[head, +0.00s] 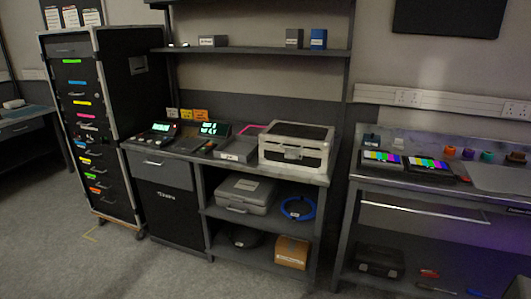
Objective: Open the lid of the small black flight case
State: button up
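My gripper is not in view.
A tall black drawer case (100,125) with coloured labels stands at left. Two lit consoles sit left on the middle bench (322,180). A grey case (245,193), blue cable coil (298,207) and cardboard box (292,251) lie below. The carpet (150,270) in front is clear.

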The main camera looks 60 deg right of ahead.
aim_at(317, 138)
jog(key=z, duration=0.15)
jog(key=k, duration=0.85)
jog(key=z, duration=1.2)
jog(key=k, duration=0.65)
jog(key=z, duration=0.15)
jog(key=i, duration=0.65)
jog(key=u, duration=0.65)
jog(key=i, duration=1.3)
jog(key=u, duration=0.3)
